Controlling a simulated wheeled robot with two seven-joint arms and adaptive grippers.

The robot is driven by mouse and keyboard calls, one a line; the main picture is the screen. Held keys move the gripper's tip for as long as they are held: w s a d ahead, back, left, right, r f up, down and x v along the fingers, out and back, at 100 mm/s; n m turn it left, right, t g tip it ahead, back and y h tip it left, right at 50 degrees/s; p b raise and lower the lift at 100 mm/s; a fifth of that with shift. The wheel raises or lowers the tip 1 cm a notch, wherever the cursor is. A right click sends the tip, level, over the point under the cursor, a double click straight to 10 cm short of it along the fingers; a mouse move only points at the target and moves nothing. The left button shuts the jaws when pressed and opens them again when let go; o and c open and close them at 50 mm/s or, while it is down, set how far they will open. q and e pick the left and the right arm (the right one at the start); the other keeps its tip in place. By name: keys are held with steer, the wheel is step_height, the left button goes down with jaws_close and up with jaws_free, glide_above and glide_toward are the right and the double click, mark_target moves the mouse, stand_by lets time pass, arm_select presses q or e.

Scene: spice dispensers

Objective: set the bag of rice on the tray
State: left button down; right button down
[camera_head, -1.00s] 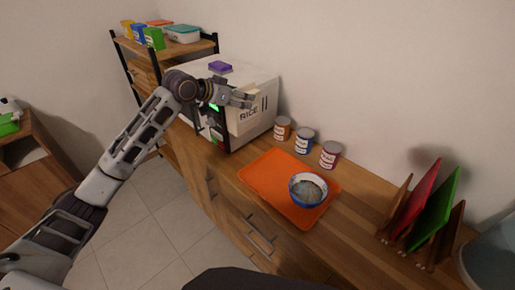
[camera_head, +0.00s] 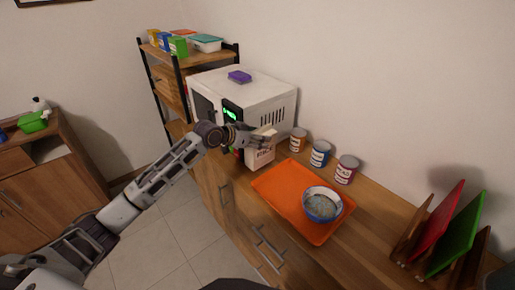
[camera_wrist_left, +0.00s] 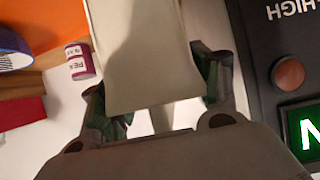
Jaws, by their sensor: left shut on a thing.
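The bag of rice (camera_head: 259,154) is a pale, box-shaped bag with lettering on its front. It is held upright in front of the microwave, near the left end of the orange tray (camera_head: 272,193). My left gripper (camera_head: 262,137) is shut on its upper part. In the left wrist view the bag (camera_wrist_left: 147,50) fills the space between the fingers of the gripper (camera_wrist_left: 155,95). I cannot tell whether the bag's base touches the counter. A blue-rimmed bowl (camera_head: 322,205) with greyish contents sits on the tray's right part. My right gripper is not in view.
Three cans (camera_head: 320,154) line the wall behind the tray. A rack with red and green boards (camera_head: 457,235) is at the right. The tray's left half is bare.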

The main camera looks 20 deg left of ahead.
arm_select(q)
steer(key=shift+f, duration=0.45)
steer(key=shift+f, duration=1.9)
steer(key=shift+c, duration=1.8)
jaws_free()
steer(key=shift+f, duration=0.1)
steer(key=v, duration=1.2)
